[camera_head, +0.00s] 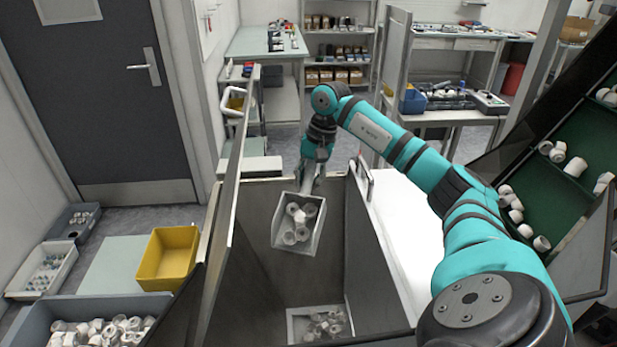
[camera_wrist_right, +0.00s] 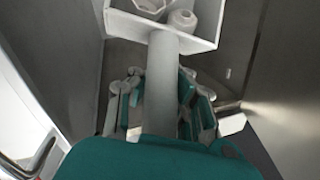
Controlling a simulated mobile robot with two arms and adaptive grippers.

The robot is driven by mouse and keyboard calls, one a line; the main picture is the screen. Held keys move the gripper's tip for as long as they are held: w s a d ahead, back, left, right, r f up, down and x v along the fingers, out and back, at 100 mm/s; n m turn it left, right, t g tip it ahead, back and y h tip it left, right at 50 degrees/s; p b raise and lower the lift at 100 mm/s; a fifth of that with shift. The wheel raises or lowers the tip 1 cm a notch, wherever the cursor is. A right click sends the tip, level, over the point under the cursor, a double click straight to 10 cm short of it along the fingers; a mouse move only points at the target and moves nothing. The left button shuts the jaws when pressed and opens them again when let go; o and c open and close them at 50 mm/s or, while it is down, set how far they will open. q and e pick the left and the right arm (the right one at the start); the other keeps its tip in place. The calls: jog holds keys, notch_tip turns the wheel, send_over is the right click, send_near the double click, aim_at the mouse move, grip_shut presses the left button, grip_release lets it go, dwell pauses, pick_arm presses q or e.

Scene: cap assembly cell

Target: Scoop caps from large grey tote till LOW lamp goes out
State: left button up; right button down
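My right gripper (camera_head: 313,172) is shut on the handle of a light grey scoop (camera_head: 280,238). The scoop holds several white caps (camera_head: 293,236) and hangs over the open top of a tall grey hopper (camera_head: 370,265). In the right wrist view the handle (camera_wrist_right: 160,90) runs between the fingers, and part of the scoop (camera_wrist_right: 128,27) shows at the top with caps in it. The large grey tote (camera_head: 50,304), with many white caps, is at the lower left, partly cut off. My left gripper is not in view. I see no LOW lamp.
More caps lie in a pale opening (camera_head: 318,325) at the hopper's bottom. A yellow bin (camera_head: 168,258) is beside the tote. A green sloped tray (camera_head: 575,190) with caps is at the right.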

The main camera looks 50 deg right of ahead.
jog(key=s+a+r+t+h, duration=0.3)
jog(key=a+r+h, duration=0.3)
jog(key=a, duration=0.1)
jog(key=shift+s+r+n+t+h, duration=0.3)
jog(key=shift+r+n+t, duration=0.05)
jog(key=shift+n+t, duration=0.05)
dwell(1.0)
